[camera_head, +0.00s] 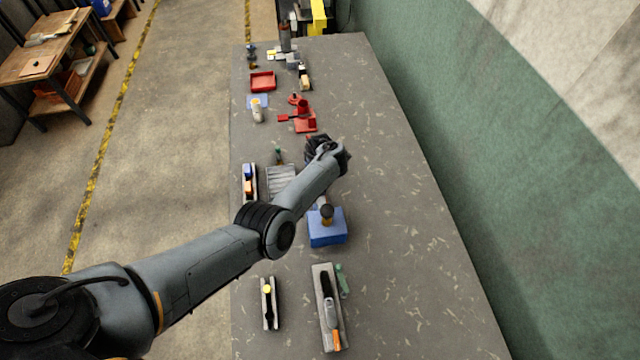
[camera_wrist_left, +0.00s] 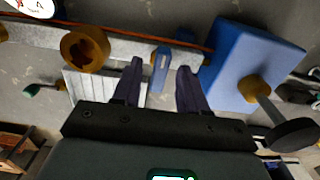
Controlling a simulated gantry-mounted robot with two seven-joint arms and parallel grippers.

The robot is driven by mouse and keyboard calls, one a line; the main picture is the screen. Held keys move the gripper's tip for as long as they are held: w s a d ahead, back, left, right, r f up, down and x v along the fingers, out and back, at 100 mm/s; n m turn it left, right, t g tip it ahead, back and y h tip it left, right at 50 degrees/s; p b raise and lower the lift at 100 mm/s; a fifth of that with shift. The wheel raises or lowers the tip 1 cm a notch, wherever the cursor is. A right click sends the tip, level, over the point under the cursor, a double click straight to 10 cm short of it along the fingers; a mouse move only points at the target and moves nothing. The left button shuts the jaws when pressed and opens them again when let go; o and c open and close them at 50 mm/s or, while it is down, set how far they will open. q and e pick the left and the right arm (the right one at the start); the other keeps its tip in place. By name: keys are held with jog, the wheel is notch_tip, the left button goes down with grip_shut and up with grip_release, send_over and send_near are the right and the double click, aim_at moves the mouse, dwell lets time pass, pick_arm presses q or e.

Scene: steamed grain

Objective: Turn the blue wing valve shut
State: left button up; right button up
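The blue wing valve (camera_wrist_left: 161,68) shows in the left wrist view as a narrow blue handle on a pale grey bar (camera_wrist_left: 120,46). My left gripper (camera_wrist_left: 159,76) is open, with one dark finger on each side of the blue wing. Gaps show between the wing and both fingers, and I see no contact. In the head view my left gripper (camera_head: 326,150) is over the middle of the bench. The arm hides the valve there. My right gripper is in neither view.
A brass round knob (camera_wrist_left: 85,48) sits left of the valve in the wrist view, and a blue block (camera_wrist_left: 258,58) close on the right. On the bench (camera_head: 410,250) are a red vise (camera_head: 304,119) and a red tray (camera_head: 262,81). The bench's right side is clear.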

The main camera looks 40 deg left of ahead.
pick_arm(q)
jog(key=shift+r, duration=0.1)
notch_tip(320, 180, up, 11)
jog(key=p, duration=0.3)
jog(key=shift+f, duration=0.2)
dwell(0.4)
